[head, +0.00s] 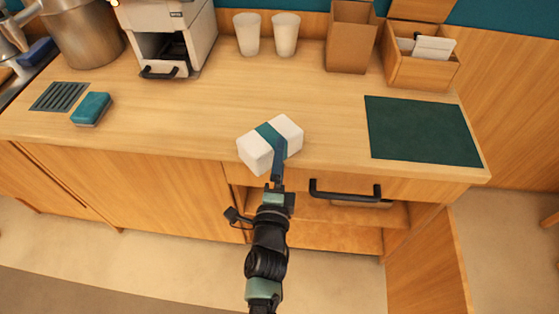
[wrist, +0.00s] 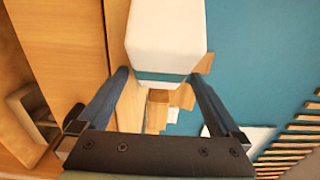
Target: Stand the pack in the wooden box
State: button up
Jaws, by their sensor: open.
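The pack (head: 254,153) is a white block with a teal band, seen over the front edge of the counter in the head view. It lies tilted to the picture; I cannot tell whether it rests on the counter. My gripper (head: 279,150) reaches it from the front. In the wrist view the pack (wrist: 165,30) lies between and beyond the tips of my open gripper (wrist: 163,68); contact is not clear. The wooden box (head: 419,73) stands at the back right of the counter, open at the top, with white pieces in it.
A taller brown box (head: 350,45) stands left of the wooden box. Two white cups (head: 266,36) and a machine (head: 175,35) are at the back. A dark green mat (head: 422,130) lies at right, a teal sponge (head: 91,109) at left. The middle counter is clear.

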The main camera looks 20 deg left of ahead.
jog(key=shift+r, duration=0.1)
jog(key=v, duration=1.2)
jog(key=shift+r, duration=0.2)
